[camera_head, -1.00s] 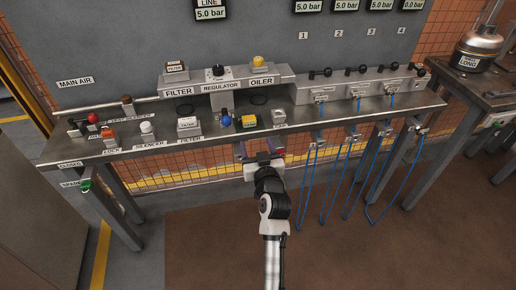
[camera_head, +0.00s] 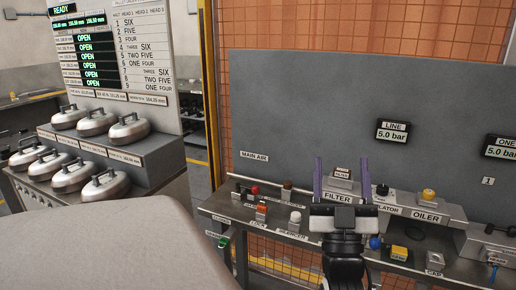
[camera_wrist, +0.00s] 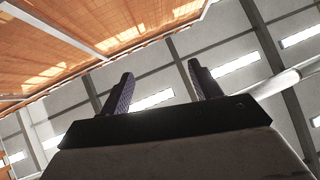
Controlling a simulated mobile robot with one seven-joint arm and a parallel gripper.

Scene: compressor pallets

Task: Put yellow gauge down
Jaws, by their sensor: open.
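My gripper (camera_head: 341,162) is raised in front of the bench, its two purple fingers pointing up and apart with nothing between them. The wrist view also shows the gripper (camera_wrist: 160,72) open and empty, facing the ceiling and a tiled wall. A small yellow block (camera_head: 399,253) sits on the lower shelf of the bench, right of a blue ball; I cannot tell for sure that it is the yellow gauge. The wrist view shows no gauge.
The bench (camera_head: 300,237) carries a red knob (camera_head: 254,190), a white knob (camera_head: 295,217), the blue ball (camera_head: 375,243) and a yellow-topped oiler (camera_head: 428,194). A grey panel (camera_head: 300,110) stands behind. At left, several silver pots (camera_head: 128,129) stand on a stepped rack below a board.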

